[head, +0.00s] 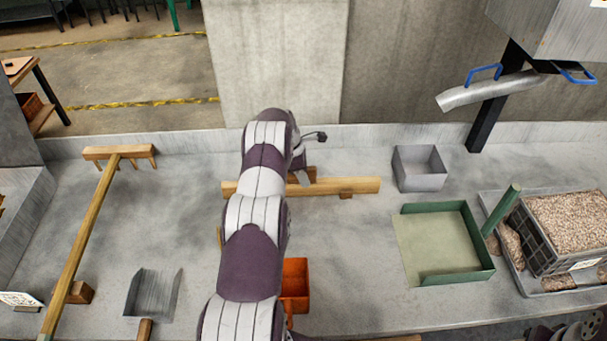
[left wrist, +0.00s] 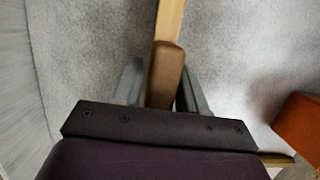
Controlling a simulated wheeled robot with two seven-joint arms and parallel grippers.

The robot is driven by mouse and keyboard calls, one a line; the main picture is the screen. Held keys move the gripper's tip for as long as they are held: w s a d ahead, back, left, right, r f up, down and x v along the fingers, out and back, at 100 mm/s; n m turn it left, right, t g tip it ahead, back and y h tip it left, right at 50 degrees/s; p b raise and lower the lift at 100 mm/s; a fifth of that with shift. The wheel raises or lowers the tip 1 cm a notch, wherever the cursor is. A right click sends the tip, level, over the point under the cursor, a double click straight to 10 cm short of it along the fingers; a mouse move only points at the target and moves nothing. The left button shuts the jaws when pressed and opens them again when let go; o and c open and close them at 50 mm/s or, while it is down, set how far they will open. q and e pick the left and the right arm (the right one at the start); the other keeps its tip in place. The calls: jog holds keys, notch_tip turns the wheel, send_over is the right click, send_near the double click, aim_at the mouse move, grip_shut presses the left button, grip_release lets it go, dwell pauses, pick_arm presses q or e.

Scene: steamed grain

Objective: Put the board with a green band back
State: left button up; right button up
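I cannot make out a board with a green band for certain. In the head view a pale wooden bar (head: 355,186) lies on the counter behind my left arm, partly hidden by it. A smaller brown wooden piece (head: 328,173) shows beside my left gripper (head: 301,172), which is mostly hidden by the arm. In the left wrist view, my left gripper (left wrist: 160,85) has its fingers either side of a brown wooden piece (left wrist: 165,72), with pale wood (left wrist: 170,18) running beyond it. A narrow gap shows at the left finger. My right gripper is not in view.
An orange bin (head: 295,272) stands just right of my arm. A long wooden rake (head: 85,217) and a metal scoop (head: 152,292) lie at left. A grey box (head: 419,183), a green-walled tray (head: 484,268) and a grain crate (head: 540,250) stand at right.

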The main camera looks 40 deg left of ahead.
pick_arm(q)
jog(key=shift+o, duration=1)
jog(key=shift+s, duration=0.1)
jog(key=shift+a+r, duration=0.1)
jog(key=shift+r, duration=0.3)
jog(key=v, duration=0.4)
jog(key=shift+r+p, duration=0.3)
jog(key=shift+r, duration=0.1)
jog(key=p+v, duration=0.6)
jog(key=shift+s+r, duration=0.1)
jog(key=shift+r, duration=0.15)
jog(key=shift+s+a+r+p, duration=0.15)
jog(key=shift+r+p, duration=0.25)
jog(key=shift+p, duration=0.25)
jog(key=shift+f, duration=0.15)
